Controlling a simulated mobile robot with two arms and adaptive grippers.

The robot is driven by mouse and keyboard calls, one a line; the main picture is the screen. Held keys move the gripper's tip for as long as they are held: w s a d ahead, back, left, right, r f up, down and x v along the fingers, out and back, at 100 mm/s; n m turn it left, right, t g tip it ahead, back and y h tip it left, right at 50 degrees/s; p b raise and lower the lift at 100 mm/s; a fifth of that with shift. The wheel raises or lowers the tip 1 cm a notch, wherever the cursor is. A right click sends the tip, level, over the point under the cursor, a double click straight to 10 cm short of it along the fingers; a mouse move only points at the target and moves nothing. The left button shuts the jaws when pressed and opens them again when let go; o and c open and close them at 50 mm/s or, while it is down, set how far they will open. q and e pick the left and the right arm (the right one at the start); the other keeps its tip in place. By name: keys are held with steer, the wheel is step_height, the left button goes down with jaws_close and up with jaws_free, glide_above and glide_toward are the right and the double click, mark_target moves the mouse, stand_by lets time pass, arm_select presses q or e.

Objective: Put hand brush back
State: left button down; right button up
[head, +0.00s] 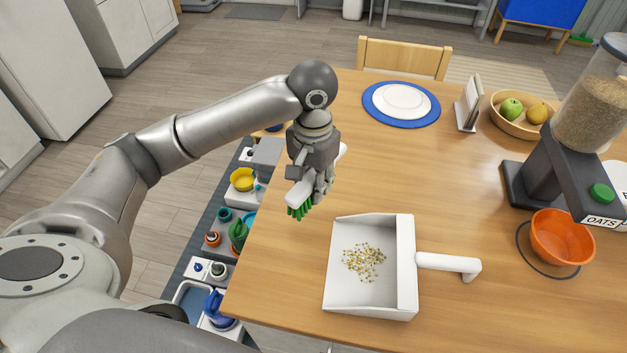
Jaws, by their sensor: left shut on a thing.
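The hand brush (303,193) is white with green bristles that point down. My left gripper (321,186) is shut on it and holds it above the left edge of the table. Part of the brush is hidden behind the gripper. A white dustpan (406,265) lies on the table in front of the brush, with its handle pointing right. A small pile of yellowish crumbs (364,262) lies in the dustpan. My right gripper does not show.
An oats dispenser (545,170) stands at the right by an orange bowl (563,240). A fruit bowl (520,122), a card stand (468,104) and a white plate on a blue mat (372,108) are farther back. A low shelf with pots (237,235) is left of the table.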

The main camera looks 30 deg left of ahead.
arm_select(q)
steer(key=w+a+f, duration=0.1)
steer(key=w+f, duration=0.1)
steer(key=w+a+f+p, duration=0.1)
steer(key=w+a+f, duration=0.1)
steer(key=w+f, duration=0.1)
steer(key=w+a+f, duration=0.1)
steer(key=w+f, duration=0.1)
steer(key=shift+w+a+f+p, duration=0.15)
steer(key=shift+w+a+p, duration=0.05)
steer(key=shift+p, duration=0.1)
step_height(320, 180, down, 3)
steer(key=shift+w+a+r+p, duration=0.1)
steer(key=shift+p, duration=0.65)
steer(key=shift+f, duration=0.3)
steer(key=c, duration=1.2)
jaws_free()
steer(key=shift+f, duration=0.15)
steer(key=shift+o, duration=0.2)
